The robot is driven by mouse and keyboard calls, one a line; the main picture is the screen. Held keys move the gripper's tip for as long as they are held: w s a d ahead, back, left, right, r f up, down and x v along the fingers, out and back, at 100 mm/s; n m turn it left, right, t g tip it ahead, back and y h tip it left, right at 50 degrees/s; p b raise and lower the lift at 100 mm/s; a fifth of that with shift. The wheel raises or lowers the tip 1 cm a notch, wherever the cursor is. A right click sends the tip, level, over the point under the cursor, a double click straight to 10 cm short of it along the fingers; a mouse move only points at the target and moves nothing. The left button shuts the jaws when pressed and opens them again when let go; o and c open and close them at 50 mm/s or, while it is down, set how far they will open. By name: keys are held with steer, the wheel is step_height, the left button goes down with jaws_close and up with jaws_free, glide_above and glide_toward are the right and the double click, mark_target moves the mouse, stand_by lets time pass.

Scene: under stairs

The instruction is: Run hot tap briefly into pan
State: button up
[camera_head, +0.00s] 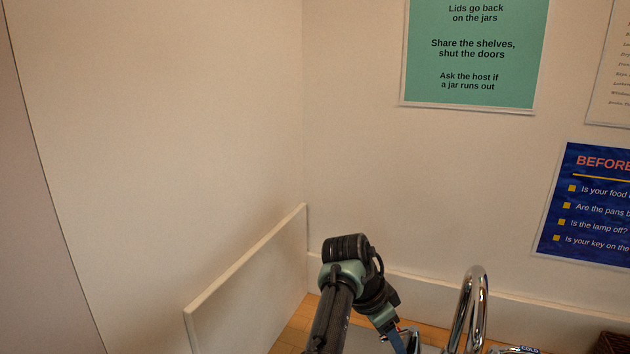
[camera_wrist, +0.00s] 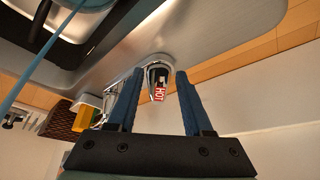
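In the wrist view the two blue fingers of my gripper (camera_wrist: 158,74) are apart, one on each side of the chrome hot tap handle (camera_wrist: 159,72) with its red HOT label. I cannot tell whether they touch it. In the head view my gripper (camera_head: 399,341) points down left of the chrome spout (camera_head: 472,300), its tips cut off by the lower edge. A dark shape with a black bar, perhaps the pan (camera_wrist: 42,28), shows in the sink at the wrist view's upper left. A thin pale blue strip crosses there; I cannot tell whether it is water.
The COLD tap (camera_head: 518,349) is right of the spout. A steel sink surface (camera_wrist: 215,30) lies on a wooden counter (camera_wrist: 285,35). A white upright panel (camera_head: 250,285) stands left of my arm, and the wall is close behind. A brown basket (camera_wrist: 65,118) is beyond the taps.

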steer(key=o, duration=0.7)
step_height(320, 180, up, 7)
steer(key=p, duration=0.5)
steer(key=shift+r, duration=0.1)
